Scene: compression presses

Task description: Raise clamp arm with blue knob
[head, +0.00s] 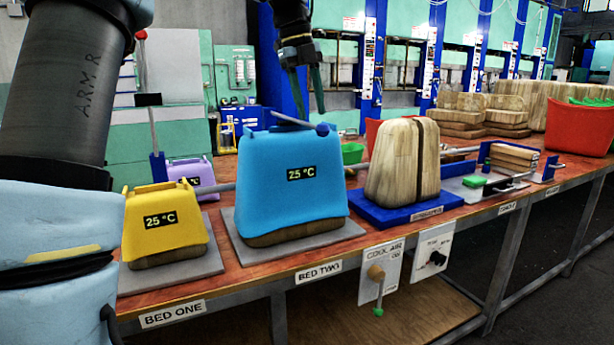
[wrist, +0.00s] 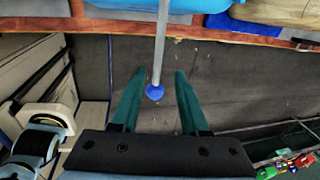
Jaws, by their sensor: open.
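The clamp arm (head: 290,119) is a thin grey rod lying low across the top of the blue press (head: 265,195) marked 25 °C. Its blue knob (head: 322,129) is at the rod's near right end. My gripper (head: 310,112) is pointing down over the blue press, its green fingers open beside the knob. In the wrist view, the rod (wrist: 162,40) runs down from the top, and the blue knob (wrist: 155,93) appears between the two open fingers (wrist: 159,72). I cannot tell whether either finger touches it.
Left stands a yellow press (head: 165,222), with a lilac one (head: 192,175) behind it. A red-knobbed arm (head: 148,100) stands raised there. A wooden block on a blue base (head: 405,212) is to the right. The floor (wrist: 220,80) before the bench is clear.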

